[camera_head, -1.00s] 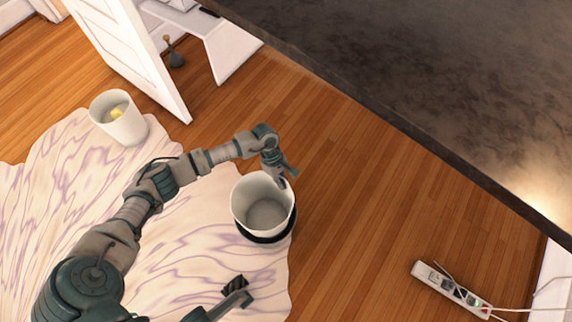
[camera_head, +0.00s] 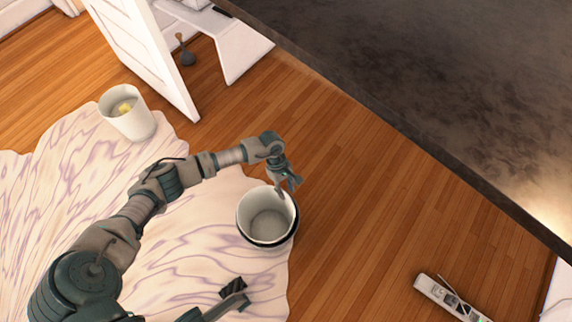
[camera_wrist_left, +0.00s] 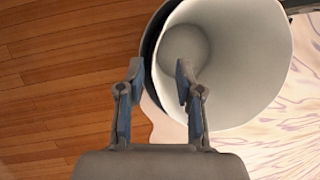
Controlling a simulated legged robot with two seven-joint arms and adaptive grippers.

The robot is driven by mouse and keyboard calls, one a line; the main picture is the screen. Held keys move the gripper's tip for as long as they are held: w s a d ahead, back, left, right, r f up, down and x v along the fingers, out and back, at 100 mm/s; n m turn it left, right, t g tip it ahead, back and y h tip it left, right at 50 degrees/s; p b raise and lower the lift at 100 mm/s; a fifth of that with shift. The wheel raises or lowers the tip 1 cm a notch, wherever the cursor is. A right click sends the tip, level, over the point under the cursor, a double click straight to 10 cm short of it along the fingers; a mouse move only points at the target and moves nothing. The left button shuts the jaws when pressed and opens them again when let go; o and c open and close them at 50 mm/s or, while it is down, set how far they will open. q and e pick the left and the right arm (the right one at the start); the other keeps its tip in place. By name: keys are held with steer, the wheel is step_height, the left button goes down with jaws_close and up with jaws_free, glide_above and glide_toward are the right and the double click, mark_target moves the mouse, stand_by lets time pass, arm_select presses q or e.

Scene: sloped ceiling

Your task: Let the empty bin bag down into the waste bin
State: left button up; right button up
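The white, round, open-topped bag (camera_head: 266,222) sits inside the dark waste bin (camera_head: 272,245), whose rim shows as a thin dark band along the bag's lower right. In the left wrist view, the bag's pale inside (camera_wrist_left: 235,65) opens upward, with a dark strip of the bin (camera_wrist_left: 149,42) along its left edge. My left gripper (camera_head: 288,187) is at the bag's far right rim. Its fingers (camera_wrist_left: 160,72) are apart, with the rim area between or just below them; contact is unclear. Part of my right gripper (camera_head: 238,296) shows at the bottom, its fingers unclear.
A white container (camera_head: 127,122) with something yellow inside stands at the left on a pale, purple-veined rug (camera_head: 60,190). A white door (camera_head: 150,55) stands open behind. A power strip (camera_head: 448,297) lies at the lower right. The wooden floor (camera_head: 350,190) right of the bin is clear.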

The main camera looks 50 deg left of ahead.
arm_select(q)
steer(key=v, duration=1.1)
steer(key=shift+a+r, duration=0.25)
steer(key=shift+r, duration=0.1)
